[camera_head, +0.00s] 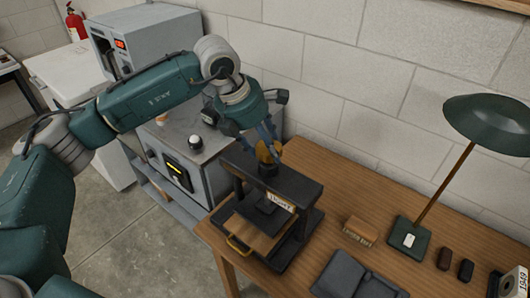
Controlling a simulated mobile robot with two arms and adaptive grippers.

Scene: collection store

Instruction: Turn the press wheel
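A dark press (312,190) with a small white label on its top beam stands on the wooden table. It has a wooden board (262,240) at its base and a brass handle at the front. A brass-coloured wheel (264,155) sits on top of the press and is partly hidden by my gripper. My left arm reaches in from the left, and its gripper (266,140) points down with its fingers at the wheel. I cannot tell whether the fingers are closed on it. My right gripper is not in view.
A green desk lamp (486,124), a brush-like wooden block (360,231), two small dark objects and a dark folder (350,280) lie right of the press. A grey cabinet (190,140) stands left of the table. The block wall is close behind.

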